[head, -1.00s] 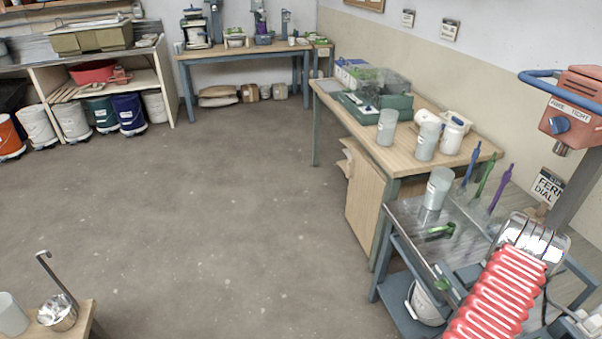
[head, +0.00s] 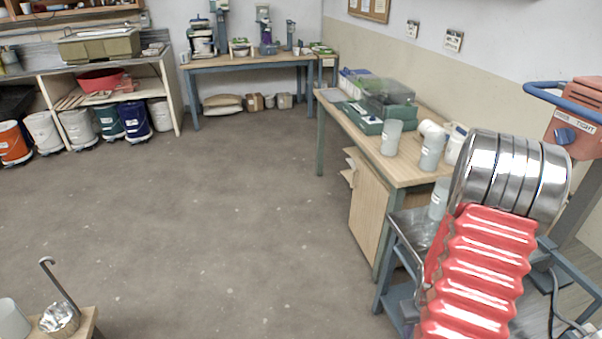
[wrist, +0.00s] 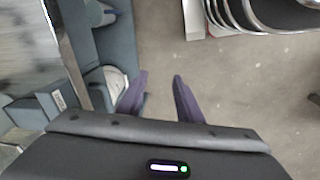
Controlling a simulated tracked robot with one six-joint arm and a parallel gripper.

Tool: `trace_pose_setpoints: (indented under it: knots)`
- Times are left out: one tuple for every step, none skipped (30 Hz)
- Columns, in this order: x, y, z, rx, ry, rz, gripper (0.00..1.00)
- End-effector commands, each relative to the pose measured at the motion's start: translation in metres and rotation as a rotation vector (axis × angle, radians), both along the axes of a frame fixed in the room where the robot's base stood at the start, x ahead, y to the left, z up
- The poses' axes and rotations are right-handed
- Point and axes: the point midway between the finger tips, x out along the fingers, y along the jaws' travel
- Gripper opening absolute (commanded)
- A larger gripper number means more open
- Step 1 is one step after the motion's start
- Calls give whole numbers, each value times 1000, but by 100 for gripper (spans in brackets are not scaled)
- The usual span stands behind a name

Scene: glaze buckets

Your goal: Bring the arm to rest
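My arm, red ribbed with chrome rings, rises at the lower right of the head view. My gripper is not visible in the head view. In the wrist view, my gripper (wrist: 160,77) shows two dark purple fingers standing apart, with bare grey floor visible between them. Nothing is held between the fingers. In that view the blue-grey cart frame lies just left of the fingers, and I cannot tell the height between them.
A metal-topped cart (head: 408,219) stands at the right, partly behind my arm. The wooden workbench (head: 413,172) behind it bears several pale cylinders. A red press (head: 579,122) stands at the far right. A small table (head: 84,324) is at the lower left. The middle floor is clear.

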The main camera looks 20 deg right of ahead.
Motion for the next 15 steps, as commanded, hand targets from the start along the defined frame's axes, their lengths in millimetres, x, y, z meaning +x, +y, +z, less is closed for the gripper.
trace_pose_setpoints:
  knots:
    - [4, 6, 13, 0, 4, -7, 33]
    - [6, 10, 20, 2, 9, -15, 33]
    - [8, 16, 29, 5, 13, -25, 33]
    - [10, 20, 36, 6, 16, -33, 33]
    - [11, 24, 42, 8, 20, -40, 33]
    - [13, 30, 51, 10, 24, -48, 33]
    - [14, 34, 58, 12, 25, -55, 33]
    - [15, 39, 64, 14, 28, -61, 33]
    - [17, 46, 73, 16, 31, -67, 33]
    - [18, 50, 80, 17, 31, -74, 33]
    - [19, 55, 86, 19, 34, -78, 33]
    - [21, 62, 94, 20, 34, -83, 33]
    - [22, 67, 101, 21, 33, -89, 33]
    - [23, 72, 107, 23, 35, -91, 33]
    - [24, 79, 115, 24, 35, -94, 33]
